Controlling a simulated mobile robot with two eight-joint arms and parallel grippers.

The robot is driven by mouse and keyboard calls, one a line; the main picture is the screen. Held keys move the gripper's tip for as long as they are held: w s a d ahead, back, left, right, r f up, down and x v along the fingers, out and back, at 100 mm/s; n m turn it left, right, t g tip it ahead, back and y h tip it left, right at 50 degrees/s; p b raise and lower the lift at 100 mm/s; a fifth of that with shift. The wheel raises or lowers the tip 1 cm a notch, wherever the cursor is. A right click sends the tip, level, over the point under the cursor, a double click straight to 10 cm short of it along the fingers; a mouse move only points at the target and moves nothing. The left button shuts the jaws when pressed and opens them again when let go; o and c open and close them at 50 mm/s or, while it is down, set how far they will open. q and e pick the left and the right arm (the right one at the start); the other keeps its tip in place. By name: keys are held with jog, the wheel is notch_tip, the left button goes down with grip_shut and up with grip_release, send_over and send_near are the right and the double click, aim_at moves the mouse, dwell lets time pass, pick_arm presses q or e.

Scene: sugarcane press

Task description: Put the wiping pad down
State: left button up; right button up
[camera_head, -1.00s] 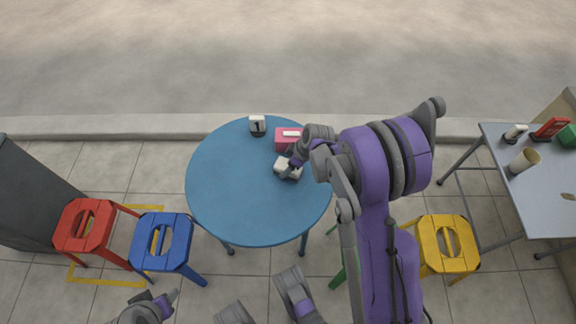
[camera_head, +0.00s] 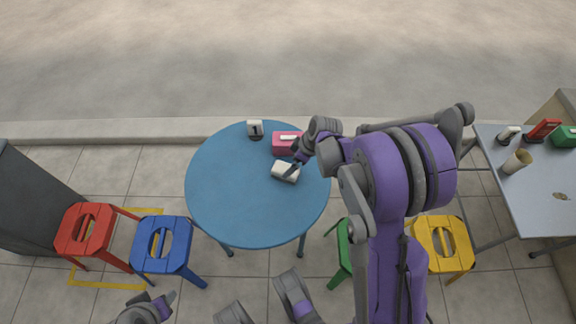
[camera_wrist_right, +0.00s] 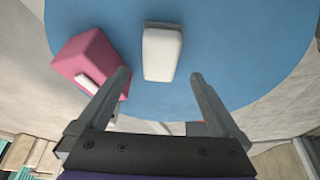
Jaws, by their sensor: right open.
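The wiping pad (camera_head: 285,172) is a small white block lying on the blue round table (camera_head: 240,205), right of the table's middle. In the right wrist view the pad (camera_wrist_right: 162,53) lies ahead of the fingers, with a grey strip along its far edge. My right gripper (camera_head: 294,165) is beside and above the pad; in its wrist view the right gripper (camera_wrist_right: 160,82) has its fingers spread wide with nothing between them. My left gripper (camera_head: 168,298) is low at the bottom left, away from the table; its jaws are too small to judge.
A pink box (camera_head: 284,147) with a white top piece stands just behind the pad. Red (camera_head: 84,232), blue (camera_head: 163,246) and yellow (camera_head: 443,245) stools stand around. The table's left half is clear.

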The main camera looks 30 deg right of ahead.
jog(key=s+a+r+m+h+p, duration=0.1)
jog(key=s+a+r+m, duration=0.15)
jog(key=s+r, duration=0.3)
jog(key=s+a+r+m, duration=0.1)
jog(key=s+a+r, duration=0.3)
jog(key=r, duration=0.2)
pick_arm(q)
jog(key=shift+w+v, duration=0.2)
jog(key=shift+v, duration=0.8)
pick_arm(e)
jog(key=s+a+r+m+h, duration=0.1)
jog(key=s+a+r+m, duration=0.1)
jog(key=s, duration=1)
jog(key=a+m, duration=0.1)
jog(key=a, duration=0.1)
jog(key=shift+a+m+t+h, duration=0.3)
jog(key=shift+a+m+h, duration=0.05)
jog(key=shift+a+h, duration=0.05)
pick_arm(q)
notch_tip(320, 180, up, 21)
jog(key=w+t+p, duration=0.1)
jog(key=p, duration=1.7)
jog(key=shift+w+p, duration=0.2)
jog(key=shift+p, duration=0.15)
pick_arm(e)
notch_tip(320, 180, up, 21)
jog(key=w+t, duration=0.1)
jog(key=shift+w, duration=0.2)
